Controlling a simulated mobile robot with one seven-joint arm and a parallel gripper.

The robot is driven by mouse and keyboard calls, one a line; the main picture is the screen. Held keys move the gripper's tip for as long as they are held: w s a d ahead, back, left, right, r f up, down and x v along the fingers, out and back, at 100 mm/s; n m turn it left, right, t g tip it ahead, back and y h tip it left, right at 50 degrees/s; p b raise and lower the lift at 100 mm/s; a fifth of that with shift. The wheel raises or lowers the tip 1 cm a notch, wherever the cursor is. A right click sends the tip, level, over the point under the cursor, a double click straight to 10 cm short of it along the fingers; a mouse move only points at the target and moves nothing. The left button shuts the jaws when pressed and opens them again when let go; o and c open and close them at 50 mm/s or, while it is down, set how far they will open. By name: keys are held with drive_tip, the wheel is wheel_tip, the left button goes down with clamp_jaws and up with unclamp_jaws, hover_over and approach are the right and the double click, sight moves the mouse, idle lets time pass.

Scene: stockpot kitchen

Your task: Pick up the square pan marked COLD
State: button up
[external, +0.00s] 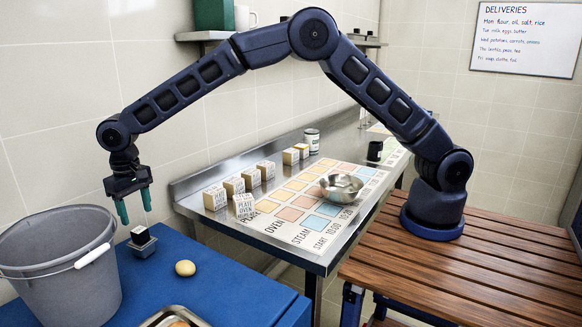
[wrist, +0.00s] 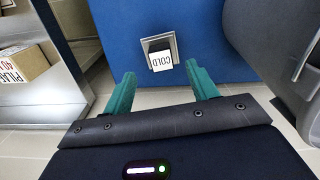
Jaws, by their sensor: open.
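The square pan marked COLD (external: 142,246) is a small square piece with a metal rim and a dark inside. It stands on the blue top (external: 215,275), to the right of the grey bucket. In the wrist view the open fingers (wrist: 160,75) do not appear to touch the pan; the exact gap is unclear.
A large grey bucket (external: 62,262) stands close on the left. A potato (external: 185,268) lies right of the pan, and a metal tray (external: 150,320) is at the front edge. A steel counter (external: 190,185) behind carries several lettered blocks, a printed chart and a metal bowl (external: 341,187).

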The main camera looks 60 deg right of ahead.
sight(139, 230)
drive_tip(key=f, duration=0.7)
drive_tip(key=shift+w+a+f, duration=0.1)
drive_tip(key=shift+w+f, duration=0.15)
drive_tip(key=shift+w, duration=0.05)
drive_tip(key=c, duration=0.8)
drive_tip(key=shift+c, duration=0.2)
drive_tip(key=shift+r, duration=0.2)
